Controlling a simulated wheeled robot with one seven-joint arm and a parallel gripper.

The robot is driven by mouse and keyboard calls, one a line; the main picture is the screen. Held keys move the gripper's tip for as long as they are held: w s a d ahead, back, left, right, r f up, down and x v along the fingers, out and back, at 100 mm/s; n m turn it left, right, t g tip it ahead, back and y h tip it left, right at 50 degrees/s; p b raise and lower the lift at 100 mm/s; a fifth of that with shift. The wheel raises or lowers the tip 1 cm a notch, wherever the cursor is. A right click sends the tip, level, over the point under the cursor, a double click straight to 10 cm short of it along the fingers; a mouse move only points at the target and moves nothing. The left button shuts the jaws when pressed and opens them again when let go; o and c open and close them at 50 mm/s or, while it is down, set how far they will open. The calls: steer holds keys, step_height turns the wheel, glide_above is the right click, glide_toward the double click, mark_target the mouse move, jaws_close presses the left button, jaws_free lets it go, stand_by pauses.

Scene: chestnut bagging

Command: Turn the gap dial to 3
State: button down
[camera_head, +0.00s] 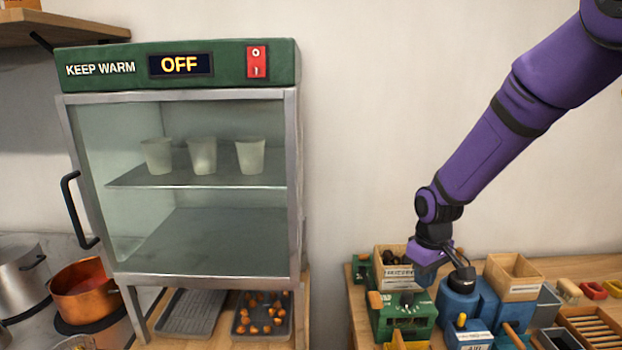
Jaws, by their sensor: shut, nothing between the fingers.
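A green machine (393,322) stands on the wooden counter at the lower right. A dial (407,299) with pale markings shows on its front; it is too small to read its setting. A crate of dark items stands behind it. My gripper (462,273) is shut and empty. It hangs from my purple arm over the blue units, to the right of the green machine and apart from the dial.
Blue units (457,303) and an open wooden box (513,275) crowd the counter near my gripper. A slatted wooden tray (590,325) is at the far right. A keep-warm cabinet (176,64) reading OFF, with several cups inside, stands left. A copper pot (87,302) is further left.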

steer(key=shift+a+r, duration=0.1)
steer(key=shift+a, duration=0.1)
steer(key=shift+w+a+r, duration=0.1)
steer(key=shift+a+r, duration=0.15)
steer(key=shift+r, duration=0.1)
steer(key=shift+f, duration=0.1)
